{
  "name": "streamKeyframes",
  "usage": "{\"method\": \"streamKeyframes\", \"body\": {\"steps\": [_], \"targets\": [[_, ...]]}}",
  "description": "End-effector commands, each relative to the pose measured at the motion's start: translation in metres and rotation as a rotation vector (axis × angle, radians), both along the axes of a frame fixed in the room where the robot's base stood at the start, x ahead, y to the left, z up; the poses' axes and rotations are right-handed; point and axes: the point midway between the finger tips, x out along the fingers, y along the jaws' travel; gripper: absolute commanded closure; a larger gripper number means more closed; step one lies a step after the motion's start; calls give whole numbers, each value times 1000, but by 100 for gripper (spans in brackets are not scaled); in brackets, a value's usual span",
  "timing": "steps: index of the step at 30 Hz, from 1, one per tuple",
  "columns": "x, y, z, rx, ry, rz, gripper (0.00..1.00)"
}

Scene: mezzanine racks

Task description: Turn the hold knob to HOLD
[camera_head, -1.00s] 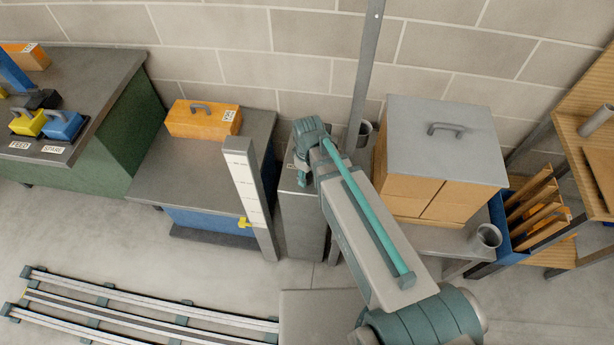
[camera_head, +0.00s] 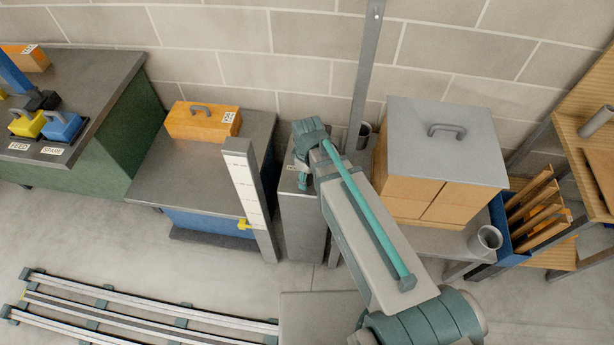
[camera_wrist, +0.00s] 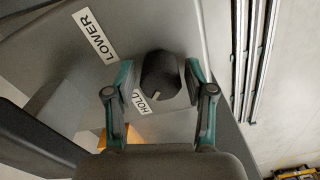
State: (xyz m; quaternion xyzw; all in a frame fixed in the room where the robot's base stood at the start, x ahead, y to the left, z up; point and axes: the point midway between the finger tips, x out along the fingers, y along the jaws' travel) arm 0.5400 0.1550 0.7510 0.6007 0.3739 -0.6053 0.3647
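The hold knob (camera_wrist: 162,78) is a dark round knob with a pale pointer mark near its lower edge in the wrist view. The mark lies beside the white HOLD label (camera_wrist: 146,102). A LOWER label (camera_wrist: 95,36) is at the upper left of the panel. My gripper (camera_wrist: 160,80) has its two teal-edged fingers on either side of the knob. A gap shows at the left finger; contact at the right finger is unclear. In the head view my gripper (camera_head: 303,182) is over the grey pedestal (camera_head: 302,222), and my arm hides the knob.
A post with a white scale (camera_head: 246,190) and yellow pointer stands left of the pedestal. An orange case (camera_head: 202,121) lies on the bench behind it. A lidded cardboard box (camera_head: 445,145) stands right of my arm. Floor rails (camera_head: 150,312) run at the lower left.

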Motion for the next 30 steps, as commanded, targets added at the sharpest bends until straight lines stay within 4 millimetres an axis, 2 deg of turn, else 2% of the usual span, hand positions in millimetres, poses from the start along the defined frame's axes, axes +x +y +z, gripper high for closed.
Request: {"method": "streamKeyframes", "body": {"steps": [14,20,30], "targets": [[0,0,4,0,1,-1,34],[0,0,26,0,-1,-1,34],[1,-1,82,0,-1,-1,34]]}}
